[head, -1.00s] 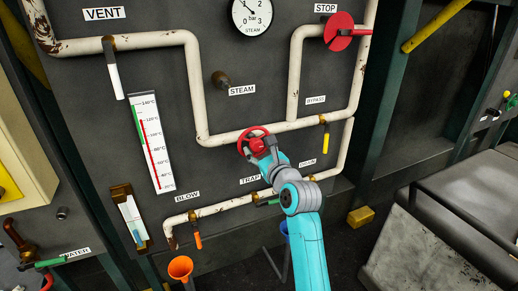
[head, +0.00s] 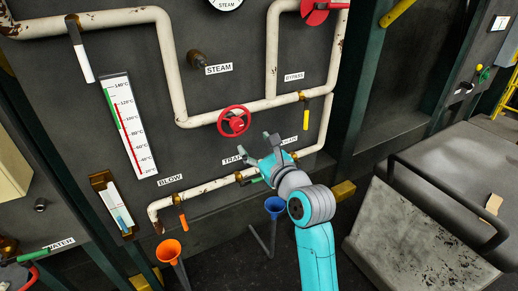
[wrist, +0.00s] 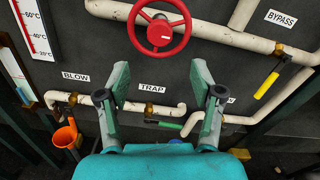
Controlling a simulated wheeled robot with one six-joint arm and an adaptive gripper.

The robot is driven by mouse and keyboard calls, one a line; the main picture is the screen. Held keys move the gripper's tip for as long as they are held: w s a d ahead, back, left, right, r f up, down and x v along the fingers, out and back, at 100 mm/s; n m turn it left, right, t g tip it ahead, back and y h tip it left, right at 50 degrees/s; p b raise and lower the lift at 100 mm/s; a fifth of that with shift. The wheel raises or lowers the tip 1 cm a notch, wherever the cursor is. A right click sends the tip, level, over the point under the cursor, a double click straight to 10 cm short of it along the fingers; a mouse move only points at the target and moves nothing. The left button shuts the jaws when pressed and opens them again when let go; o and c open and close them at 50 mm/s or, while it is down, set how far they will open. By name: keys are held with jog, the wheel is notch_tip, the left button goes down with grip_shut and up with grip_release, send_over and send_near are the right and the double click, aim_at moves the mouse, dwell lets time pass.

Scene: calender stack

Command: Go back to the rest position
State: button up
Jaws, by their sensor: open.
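My gripper (head: 270,147) is open and empty in front of the pipe panel, at the end of my teal arm. In the head view it is just below and right of the red handwheel (head: 234,121), apart from it. In the wrist view the two fingers (wrist: 162,98) are spread wide with nothing between them. The red handwheel (wrist: 160,33) shows above and beyond the fingers there. Behind the gripper the lower pipe (head: 210,187) and its green-handled valve by the TRAP label are partly hidden.
An orange funnel (head: 169,251) and a blue funnel (head: 275,206) stand below the panel. A yellow-handled valve (head: 305,120) hangs under BYPASS. A grey worn bench with a dark rail (head: 435,245) is at the right. Dark floor is open between panel and bench.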

jog(key=shift+v, duration=0.85)
jog(key=s+d+f+n+h, duration=0.2)
jog(key=s+d+f+n, duration=0.2)
jog(key=s+d+f, duration=0.45)
jog(key=s+d+f+n+h, duration=0.35)
jog(key=s+f, duration=0.25)
jog(key=f, duration=0.6)
jog(key=s+d+f+n+h, duration=0.1)
jog(key=s+d+f+n, duration=0.25)
jog(key=s, duration=0.45)
jog(key=s+d+f+n+h, duration=0.1)
jog(key=s+d+f+n, duration=0.25)
jog(key=s, duration=0.35)
jog(key=s+d+r+n+h, duration=0.1)
jog(key=s+d+r+n, duration=0.1)
jog(key=s+n, duration=0.4)
jog(key=s+d+r+n+h, duration=0.1)
jog(key=s+n, duration=0.5)
jog(key=s, duration=1.1)
jog(key=shift+s+d+r, duration=0.25)
jog(key=shift+d+r, duration=0.45)
jog(key=shift+d, duration=0.1)
